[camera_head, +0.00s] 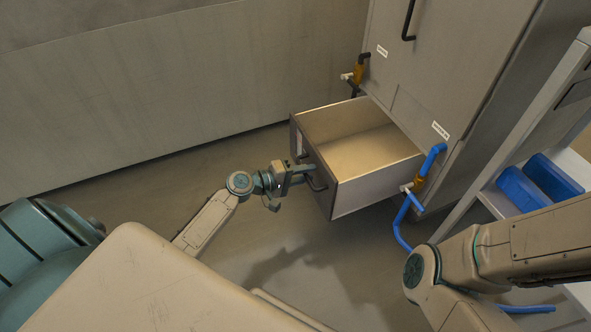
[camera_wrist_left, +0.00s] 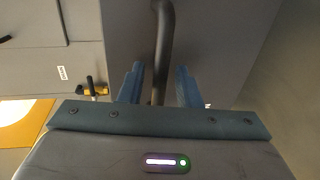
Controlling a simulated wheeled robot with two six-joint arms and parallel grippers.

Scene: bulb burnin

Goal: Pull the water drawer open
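The water drawer (camera_head: 376,186) sticks well out of the grey cabinet, and its pale inside looks empty. Its dark bar handle (camera_head: 317,184) is on the front panel. My left gripper (camera_head: 305,175) is at this handle. In the left wrist view, the handle (camera_wrist_left: 164,40) runs between the two blue-grey fingers of my left gripper (camera_wrist_left: 159,86). A gap shows on each side of the bar, so the fingers are open around it. My right arm comes in from the right, but its gripper is out of view.
The cabinet (camera_head: 440,55) has labels and a black upper handle (camera_head: 409,20). A blue pipe (camera_head: 432,160) with an orange valve is close to the drawer's right side. A shelf with blue bins (camera_head: 535,185) stands at right. Open floor lies left of the drawer.

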